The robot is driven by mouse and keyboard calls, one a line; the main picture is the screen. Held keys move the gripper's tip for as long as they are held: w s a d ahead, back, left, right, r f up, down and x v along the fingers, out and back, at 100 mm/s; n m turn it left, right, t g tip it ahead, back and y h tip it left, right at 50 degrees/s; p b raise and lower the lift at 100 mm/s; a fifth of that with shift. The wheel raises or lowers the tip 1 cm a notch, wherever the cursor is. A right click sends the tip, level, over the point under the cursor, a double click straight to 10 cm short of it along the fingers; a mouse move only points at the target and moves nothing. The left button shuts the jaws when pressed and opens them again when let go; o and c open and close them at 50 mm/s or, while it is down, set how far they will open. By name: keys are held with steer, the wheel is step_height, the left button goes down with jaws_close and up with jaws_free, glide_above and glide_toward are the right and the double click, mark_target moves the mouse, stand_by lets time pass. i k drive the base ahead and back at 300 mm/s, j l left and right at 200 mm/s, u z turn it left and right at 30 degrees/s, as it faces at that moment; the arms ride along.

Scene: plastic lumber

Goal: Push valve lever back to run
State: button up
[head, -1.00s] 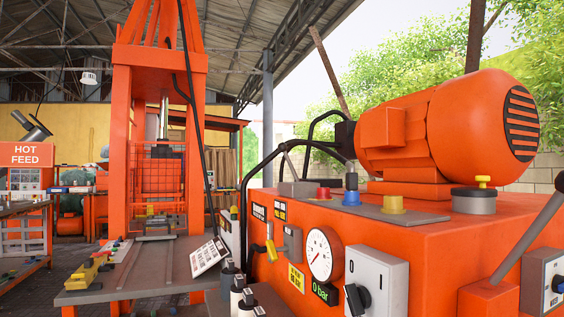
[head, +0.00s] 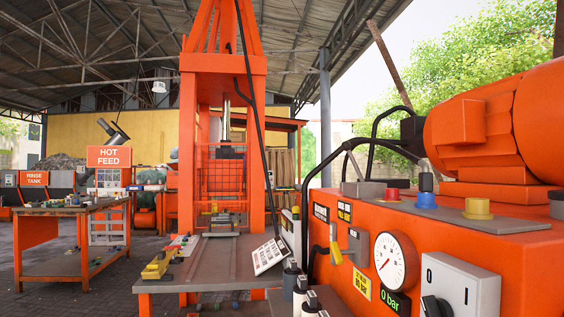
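A small lever with a yellow handle (head: 335,254) sticks out from the near face of the orange power unit (head: 455,250). It tilts, beside a grey box (head: 357,245) and above a yellow label. I cannot tell from its tilt which setting it is in, or read any run mark by it. A round white gauge (head: 391,263) is on the same face, with a "0 bar" display (head: 396,304) below it. My gripper is not in view.
The orange press (head: 188,180) stands left of the unit, its grey table (head: 215,268) carrying a tilted white keypad (head: 270,256). Dark and white bottles (head: 300,288) stand low before the unit. A workbench (head: 72,238) is farther left, with open paved floor between.

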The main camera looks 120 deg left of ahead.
mark_target(347, 146)
steer(key=i+u, duration=0.1)
steer(key=u, duration=0.35)
steer(key=i+l+u, duration=0.1)
steer(key=u, duration=0.85)
steer(key=i+l+u, duration=0.1)
steer(key=u, duration=0.35)
steer(key=i+l+u, duration=0.1)
steer(key=u, duration=0.35)
steer(key=l+u, duration=0.6)
steer(key=u, duration=0.25)
steer(key=l+u, duration=0.3)
steer(key=u, duration=0.15)
